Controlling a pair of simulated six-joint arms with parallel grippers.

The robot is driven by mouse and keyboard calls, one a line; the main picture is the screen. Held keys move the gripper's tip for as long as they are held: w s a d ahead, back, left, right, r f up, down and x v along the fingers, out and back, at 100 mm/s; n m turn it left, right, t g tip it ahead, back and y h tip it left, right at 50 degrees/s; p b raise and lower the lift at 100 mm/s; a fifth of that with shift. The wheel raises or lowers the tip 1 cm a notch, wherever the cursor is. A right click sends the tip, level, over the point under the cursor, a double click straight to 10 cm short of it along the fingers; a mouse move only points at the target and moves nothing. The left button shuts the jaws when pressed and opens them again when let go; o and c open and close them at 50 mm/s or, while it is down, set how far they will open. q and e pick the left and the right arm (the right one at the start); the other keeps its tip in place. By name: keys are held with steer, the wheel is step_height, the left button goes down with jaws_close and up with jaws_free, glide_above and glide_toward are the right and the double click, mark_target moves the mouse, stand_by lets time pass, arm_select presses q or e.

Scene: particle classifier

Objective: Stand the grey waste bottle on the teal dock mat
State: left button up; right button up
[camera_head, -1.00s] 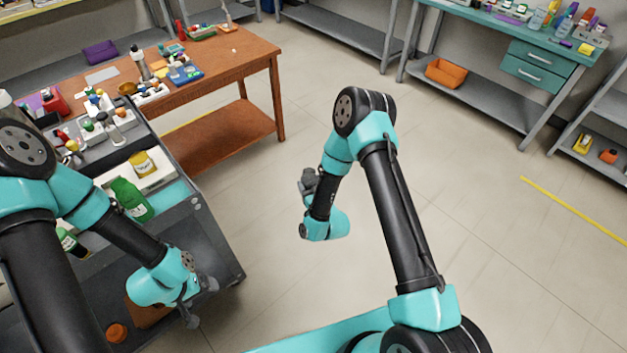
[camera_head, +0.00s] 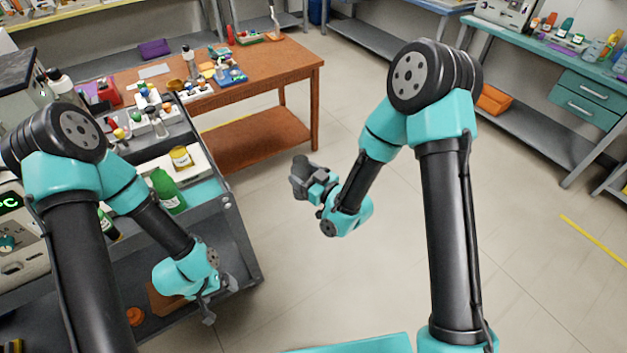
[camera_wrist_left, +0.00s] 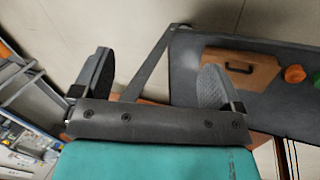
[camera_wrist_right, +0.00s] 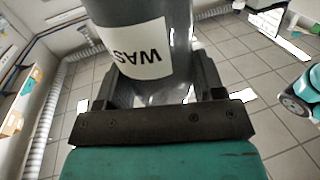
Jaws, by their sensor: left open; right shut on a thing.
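My right gripper (camera_head: 320,188) is shut on the grey waste bottle (camera_head: 302,170) and holds it in the air over open floor, right of the cart. In the right wrist view the grey bottle (camera_wrist_right: 180,40) sits between both fingers, its white label partly readable as "WAS". The teal dock mat (camera_head: 207,190) shows as a teal patch on the cart's upper level, right of a green bottle (camera_head: 165,187); part of it is hidden. My left gripper (camera_head: 220,297) is open and empty near the cart's lower right side; its spread fingers show in the left wrist view (camera_wrist_left: 155,75).
A wooden table (camera_head: 265,75) stands behind. The floor between cart and right arm is clear.

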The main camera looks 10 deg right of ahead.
steer(key=shift+a+r, duration=0.25)
steer(key=shift+r, duration=0.05)
